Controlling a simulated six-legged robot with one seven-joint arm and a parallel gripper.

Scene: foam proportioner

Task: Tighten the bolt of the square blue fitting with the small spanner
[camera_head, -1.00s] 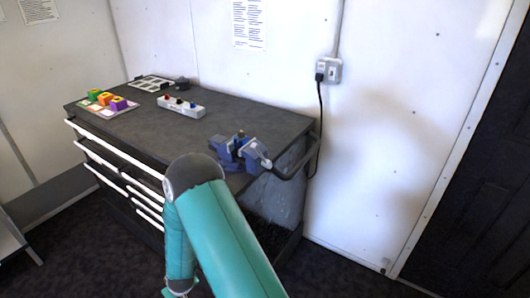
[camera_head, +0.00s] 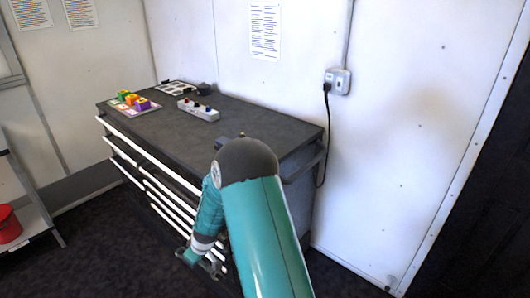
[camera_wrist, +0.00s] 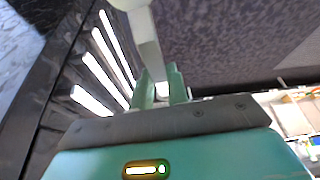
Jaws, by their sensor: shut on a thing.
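My gripper (camera_wrist: 161,88) is shut on a pale grey, flat-handled tool, which looks like a spanner (camera_wrist: 146,42). The tool runs up from between the green fingers to a rounded end cut off at the top of the wrist view. In the head view my gripper (camera_head: 203,264) hangs low in front of the cabinet's drawers, below the bench top. I cannot make out the square blue fitting or its bolt. My arm covers the right front part of the bench top, where a blue vise-like device stood in view earlier.
The dark tool bench (camera_head: 250,123) carries a board of coloured blocks (camera_head: 137,102), a white strip with knobs (camera_head: 198,110) and a slotted tray (camera_head: 174,88). White drawer handles (camera_wrist: 93,102) line its front. A cable (camera_head: 327,140) hangs at its right. A red bucket (camera_head: 8,224) stands far left.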

